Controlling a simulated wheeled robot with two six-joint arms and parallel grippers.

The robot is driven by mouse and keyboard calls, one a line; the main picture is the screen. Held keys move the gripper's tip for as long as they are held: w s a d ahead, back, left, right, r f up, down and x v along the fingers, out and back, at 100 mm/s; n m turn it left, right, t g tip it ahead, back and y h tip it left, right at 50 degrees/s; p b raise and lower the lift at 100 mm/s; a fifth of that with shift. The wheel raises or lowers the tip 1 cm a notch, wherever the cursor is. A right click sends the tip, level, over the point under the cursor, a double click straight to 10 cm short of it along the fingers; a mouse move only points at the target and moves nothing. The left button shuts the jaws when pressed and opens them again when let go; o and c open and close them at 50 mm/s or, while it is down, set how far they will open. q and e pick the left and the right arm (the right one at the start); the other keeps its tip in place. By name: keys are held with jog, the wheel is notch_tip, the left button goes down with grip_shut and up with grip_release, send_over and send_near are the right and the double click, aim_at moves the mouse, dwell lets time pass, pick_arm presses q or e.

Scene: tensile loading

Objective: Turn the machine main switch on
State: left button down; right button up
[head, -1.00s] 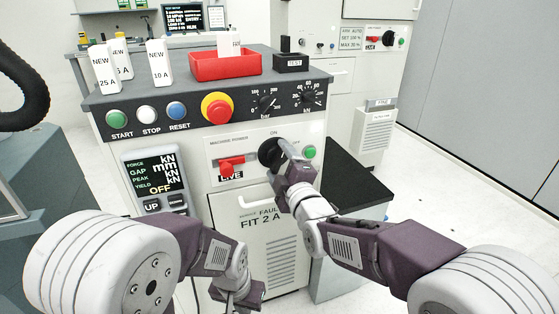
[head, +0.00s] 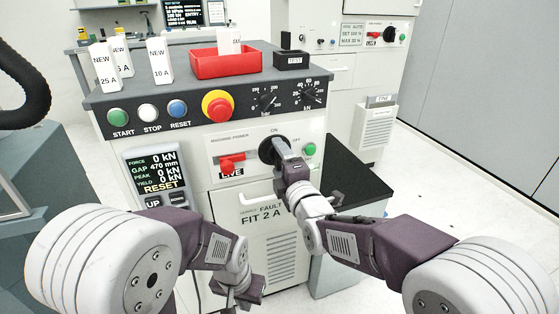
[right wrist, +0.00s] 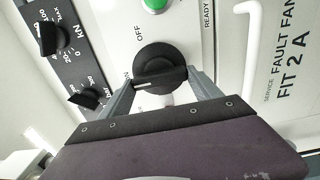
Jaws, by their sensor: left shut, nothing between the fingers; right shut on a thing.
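My right gripper (head: 280,152) is shut on the knob's grip bar, with one finger on each side (right wrist: 161,92). My left gripper (head: 238,297) is shut and empty, low in front of the cabinet.
Above are start, stop and reset buttons and a red emergency button (head: 217,106). A red tray (head: 222,66) and white fuse boxes stand on top.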

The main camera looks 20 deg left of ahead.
jog(key=o, duration=1.4)
jog(key=p+v, duration=0.2)
jog(key=v, duration=0.7)
